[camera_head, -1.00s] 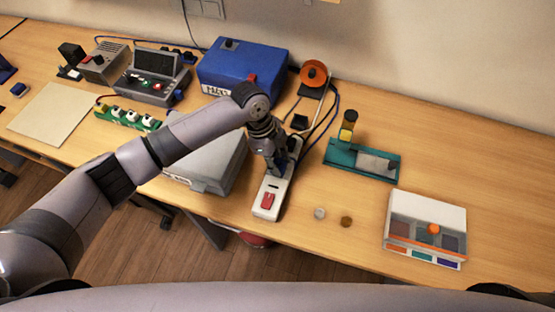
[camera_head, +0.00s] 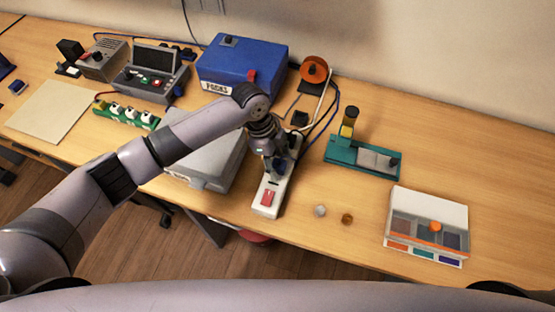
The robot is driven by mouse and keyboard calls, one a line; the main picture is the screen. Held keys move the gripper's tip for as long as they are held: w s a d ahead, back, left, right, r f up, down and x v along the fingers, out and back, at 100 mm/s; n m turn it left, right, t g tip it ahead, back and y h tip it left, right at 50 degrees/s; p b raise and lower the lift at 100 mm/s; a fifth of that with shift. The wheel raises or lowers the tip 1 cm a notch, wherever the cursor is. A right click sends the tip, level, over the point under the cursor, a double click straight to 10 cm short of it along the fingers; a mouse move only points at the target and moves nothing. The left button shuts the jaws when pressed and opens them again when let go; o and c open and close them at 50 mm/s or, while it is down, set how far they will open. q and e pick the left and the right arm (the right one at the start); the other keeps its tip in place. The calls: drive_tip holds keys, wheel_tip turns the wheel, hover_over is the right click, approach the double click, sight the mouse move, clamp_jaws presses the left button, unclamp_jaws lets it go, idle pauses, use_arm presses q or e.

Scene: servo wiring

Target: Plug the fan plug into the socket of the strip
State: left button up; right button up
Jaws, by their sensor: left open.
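The white power strip (camera_head: 268,198) with a red switch lies near the table's front edge, running away from me. My left gripper (camera_head: 281,170) is over the far part of the strip, pointing down, and is open. It hides the strip's sockets. The fan plug cannot be told apart here; the gripper and wrist cover that spot. White and blue cables (camera_head: 327,108) run from behind the gripper up toward an orange round thing (camera_head: 314,69) on a stand. My right gripper is not in view.
A grey case (camera_head: 211,160) lies left of the strip, with a blue box (camera_head: 242,67) behind it. A teal fixture (camera_head: 362,158) and a compartment box (camera_head: 427,224) stand to the right. The far right table is clear.

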use_arm(q)
drive_tip(key=v, duration=1.2)
idle(0.4)
